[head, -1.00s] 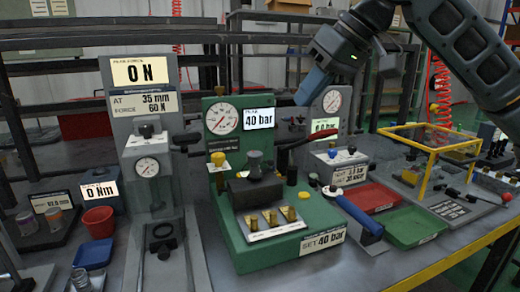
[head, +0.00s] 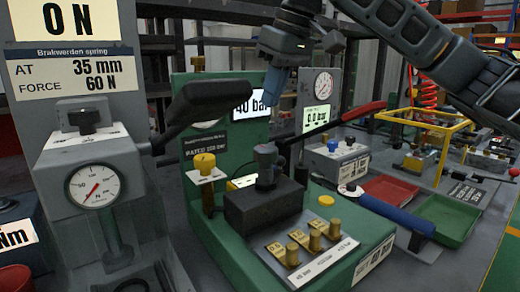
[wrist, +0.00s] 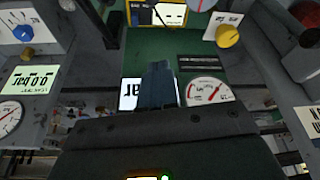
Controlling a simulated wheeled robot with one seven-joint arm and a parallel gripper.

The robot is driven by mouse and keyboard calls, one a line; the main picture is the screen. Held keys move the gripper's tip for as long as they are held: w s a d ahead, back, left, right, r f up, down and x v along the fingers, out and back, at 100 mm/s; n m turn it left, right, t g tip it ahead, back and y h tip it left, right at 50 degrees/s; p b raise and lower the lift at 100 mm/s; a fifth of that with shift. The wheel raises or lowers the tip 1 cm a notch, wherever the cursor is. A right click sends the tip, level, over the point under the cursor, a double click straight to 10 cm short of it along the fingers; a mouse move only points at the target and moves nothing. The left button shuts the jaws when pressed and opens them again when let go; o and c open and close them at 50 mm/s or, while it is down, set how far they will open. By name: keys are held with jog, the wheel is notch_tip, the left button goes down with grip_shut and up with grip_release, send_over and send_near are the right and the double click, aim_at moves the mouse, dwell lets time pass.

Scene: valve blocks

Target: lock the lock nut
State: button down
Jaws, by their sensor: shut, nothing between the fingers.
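The green test station (head: 225,240) stands in the middle of the head view. It bears a black valve block (head: 262,208) with an upright dark grey fitting (head: 266,160) on top. I cannot make out the lock nut as a separate part; it may be on this fitting. My gripper (head: 270,98) points down above the fitting, apart from it, in front of the 40 bar display. Its blue fingers are shut and empty, and they show in the wrist view (wrist: 158,80). The display (wrist: 132,92) and round gauge (wrist: 207,92) also show there.
A black lever (head: 215,100) juts across the station's upper left. A red-handled lever (head: 345,118) slants up at the right of the fitting. A blue-handled tool (head: 385,210) lies at the right. Brass pieces (head: 315,240) stand in front. Red (head: 388,190) and green (head: 448,215) trays lie farther right.

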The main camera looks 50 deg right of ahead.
jog(key=b+x, duration=0.2)
jog(key=x, duration=0.8)
jog(key=shift+f, duration=0.1)
jog(key=s+b, duration=0.1)
jog(key=s, duration=0.1)
jog(key=shift+s+f, duration=0.1)
jog(key=shift+s, duration=0.15)
jog(key=shift+s+a+f, duration=0.1)
jog(key=shift+s+a, duration=0.05)
jog(key=shift+s, duration=0.55)
